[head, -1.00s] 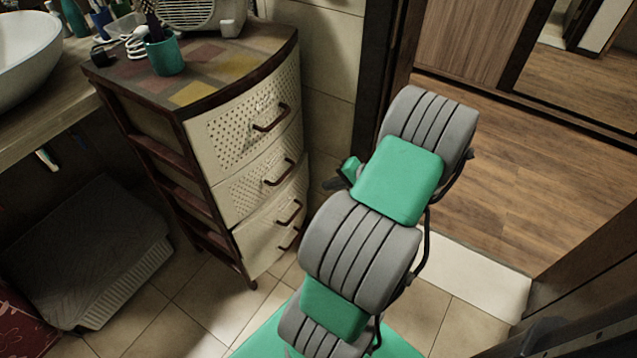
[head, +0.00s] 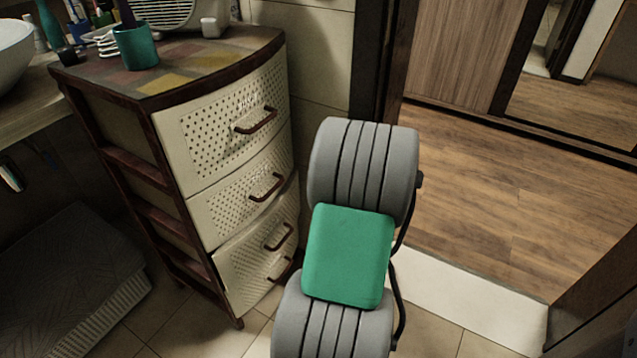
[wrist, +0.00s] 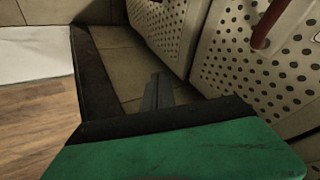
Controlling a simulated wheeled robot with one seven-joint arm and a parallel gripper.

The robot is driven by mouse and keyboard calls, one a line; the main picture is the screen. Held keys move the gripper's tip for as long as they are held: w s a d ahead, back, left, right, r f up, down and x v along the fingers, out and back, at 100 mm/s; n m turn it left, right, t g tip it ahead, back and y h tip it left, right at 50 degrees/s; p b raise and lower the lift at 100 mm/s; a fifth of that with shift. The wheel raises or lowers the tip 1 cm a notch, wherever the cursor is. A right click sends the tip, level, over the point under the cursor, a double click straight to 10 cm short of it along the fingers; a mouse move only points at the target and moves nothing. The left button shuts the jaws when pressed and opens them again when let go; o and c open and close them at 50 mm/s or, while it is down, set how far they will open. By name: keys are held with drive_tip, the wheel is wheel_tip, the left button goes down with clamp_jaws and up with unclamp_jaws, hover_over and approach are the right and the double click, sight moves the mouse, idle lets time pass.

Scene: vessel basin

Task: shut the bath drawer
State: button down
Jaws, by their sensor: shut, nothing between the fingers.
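A drawer cabinet with cream perforated fronts (head: 228,130) stands left of my arm in the head view. Its top drawer and middle drawer (head: 225,210) look close to flush with the frame. The low drawer front (head: 245,275) looks askew and slightly out; how far is hard to tell. Brown handles stick out from the fronts. In the wrist view my gripper (wrist: 158,92) is shut and empty, beside perforated fronts (wrist: 255,75), with a red-brown handle (wrist: 268,22) at upper right. Contact cannot be told. The head view hides my gripper behind my arm.
A teal cup (head: 135,47) and small items stand on the cabinet top. A basin (head: 12,55) on a counter is at the left, with a grey mat-covered box (head: 65,270) below. A white threshold (head: 450,295) and wooden floor lie right.

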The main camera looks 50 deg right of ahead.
sight(291, 181)
drive_tip(key=w+f+b, duration=0.1)
drive_tip(key=w, duration=0.1)
drive_tip(key=w+f+b, duration=0.1)
drive_tip(key=w, duration=0.1)
drive_tip(key=w+a+f+b, duration=0.1)
drive_tip(key=w+f, duration=0.1)
drive_tip(key=shift+w+f, duration=0.1)
drive_tip(key=shift+w, duration=0.25)
drive_tip(key=shift+w, duration=0.2)
drive_tip(key=shift+w+a+p, duration=0.25)
drive_tip(key=shift+w+p, duration=0.3)
drive_tip(key=shift+w, duration=0.45)
